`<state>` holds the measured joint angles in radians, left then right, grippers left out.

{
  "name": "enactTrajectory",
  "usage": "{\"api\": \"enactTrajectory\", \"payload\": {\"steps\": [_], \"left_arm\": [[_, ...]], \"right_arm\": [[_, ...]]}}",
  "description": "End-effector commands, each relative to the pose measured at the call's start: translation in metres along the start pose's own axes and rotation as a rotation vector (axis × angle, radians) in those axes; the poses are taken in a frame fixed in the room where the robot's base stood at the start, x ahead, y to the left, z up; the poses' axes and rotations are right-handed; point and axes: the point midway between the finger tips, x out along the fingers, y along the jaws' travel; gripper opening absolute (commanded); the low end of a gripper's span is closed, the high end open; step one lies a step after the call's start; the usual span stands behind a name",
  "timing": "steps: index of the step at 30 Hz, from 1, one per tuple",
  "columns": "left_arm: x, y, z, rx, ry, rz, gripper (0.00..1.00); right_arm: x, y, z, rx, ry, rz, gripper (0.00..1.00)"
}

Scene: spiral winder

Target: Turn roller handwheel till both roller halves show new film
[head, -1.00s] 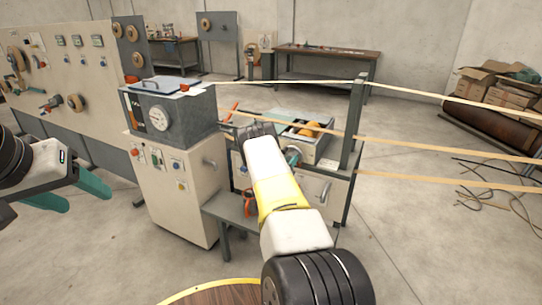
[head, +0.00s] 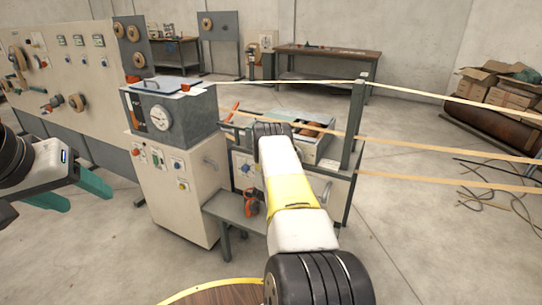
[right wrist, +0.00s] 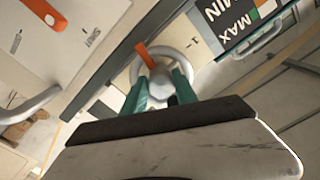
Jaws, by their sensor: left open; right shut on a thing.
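In the right wrist view, the fingers of my right gripper (right wrist: 160,92) are shut on the hub of a pale round handwheel (right wrist: 189,55) with an orange handle (right wrist: 145,55). In the head view my right arm reaches over the machine's front, and its own wrist hides that gripper and the wheel. An open-topped box (head: 325,147) behind my wrist holds a brownish rounded thing (head: 308,130), perhaps a roller, partly hidden; I cannot tell the film on its halves. My left gripper (head: 72,195) is open and empty at the left, away from the machine.
A grey cabinet with a gauge (head: 159,118) stands left of the box. Tan strips (head: 445,148) run right from a grey post (head: 355,120). A low shelf (head: 225,208) carries an orange tool (head: 252,203). The floor at right is mostly clear, with cables lying there.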

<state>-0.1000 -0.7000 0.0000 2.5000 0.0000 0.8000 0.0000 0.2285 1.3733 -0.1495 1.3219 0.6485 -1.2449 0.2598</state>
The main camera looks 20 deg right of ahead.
Motion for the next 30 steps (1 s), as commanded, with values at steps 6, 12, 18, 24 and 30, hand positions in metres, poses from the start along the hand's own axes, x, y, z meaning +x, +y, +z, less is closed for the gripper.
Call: {"api": "enactTrajectory", "payload": {"steps": [6, 12, 18, 24, 30], "left_arm": [[0.0000, 0.0000, 0.0000, 0.000, 0.000, 0.000, 0.59], [0.0000, 0.0000, 0.0000, 0.000, 0.000, 0.000, 0.59], [0.0000, 0.0000, 0.0000, 0.000, 0.000, 0.000, 0.59], [0.0000, 0.0000, 0.0000, 0.000, 0.000, 0.000, 0.59], [0.0000, 0.0000, 0.0000, 0.000, 0.000, 0.000, 0.59]], "right_arm": [[-0.0008, 0.0004, 0.0017, 0.206, -0.004, 0.003, 0.00], [-0.0010, -0.0009, 0.0018, 0.396, -0.005, 0.004, 0.00], [-0.0010, -0.0020, 0.0011, 0.586, -0.004, 0.004, 0.00], [-0.0012, -0.0030, 0.0009, 0.775, -0.005, 0.005, 0.00], [-0.0013, -0.0037, -0.0001, 0.949, -0.004, 0.004, 0.00]]}}
